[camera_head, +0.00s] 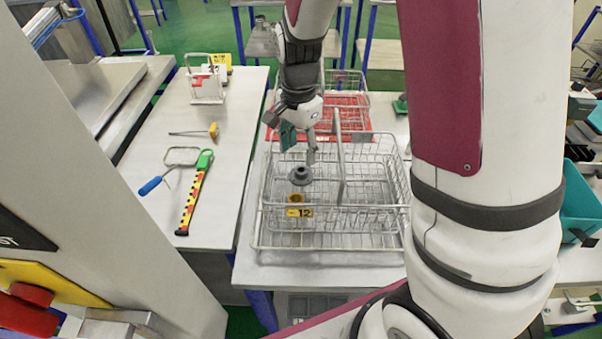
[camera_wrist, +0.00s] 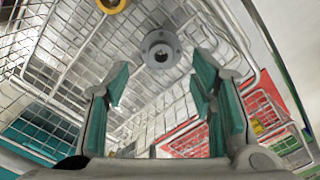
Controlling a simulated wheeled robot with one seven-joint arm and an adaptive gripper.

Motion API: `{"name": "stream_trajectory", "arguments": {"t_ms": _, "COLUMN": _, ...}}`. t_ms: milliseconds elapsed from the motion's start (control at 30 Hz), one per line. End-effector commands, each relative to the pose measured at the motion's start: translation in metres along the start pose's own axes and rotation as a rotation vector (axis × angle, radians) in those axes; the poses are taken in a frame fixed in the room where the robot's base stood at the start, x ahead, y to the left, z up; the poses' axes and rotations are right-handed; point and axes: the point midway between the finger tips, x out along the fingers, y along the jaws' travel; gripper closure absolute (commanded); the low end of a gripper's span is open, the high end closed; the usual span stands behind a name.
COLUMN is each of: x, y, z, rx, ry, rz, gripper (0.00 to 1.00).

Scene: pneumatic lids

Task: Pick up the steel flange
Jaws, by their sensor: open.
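The steel flange (camera_head: 300,175) is a dark grey round piece with a raised hub, inside the wire basket (camera_head: 262,215). In the wrist view the flange (camera_wrist: 161,49) shows its round face and central hole, beyond the fingertips and between their lines. My gripper (camera_head: 299,143) is above the basket, just above and behind the flange in the head view. In the wrist view its two teal-padded fingers (camera_wrist: 160,85) are spread apart with nothing between them. I see a gap between the fingertips and the flange.
A yellow ring-shaped part (camera_head: 296,198) lies in the same basket near the yellow "12" tag (camera_head: 299,212). A wire divider (camera_head: 340,160) rises right of the flange. A second basket with red panels (camera_head: 345,108) stands behind. Tools lie on the left table (camera_head: 150,215).

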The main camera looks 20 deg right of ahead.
Motion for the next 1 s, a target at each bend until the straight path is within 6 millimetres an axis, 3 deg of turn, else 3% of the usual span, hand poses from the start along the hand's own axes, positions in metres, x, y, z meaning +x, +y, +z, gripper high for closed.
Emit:
{"name": "stream_trajectory", "arguments": {"t_ms": 333, "x": 0.028, "y": 0.001, "z": -0.002, "rx": 0.001, "ry": 0.0, "rz": 0.002, "gripper": 0.49}}
{"name": "stream_trajectory", "arguments": {"t_ms": 633, "x": 0.065, "y": -0.001, "z": -0.008, "rx": -0.001, "ry": 0.0, "rz": 0.001, "gripper": 0.49}}
{"name": "stream_trajectory", "arguments": {"t_ms": 967, "x": 0.071, "y": -0.002, "z": -0.008, "rx": -0.001, "ry": 0.0, "rz": -0.001, "gripper": 0.49}}
{"name": "stream_trajectory", "arguments": {"t_ms": 1000, "x": 0.071, "y": -0.002, "z": -0.008, "rx": -0.001, "ry": 0.0, "rz": -0.001, "gripper": 0.56}}
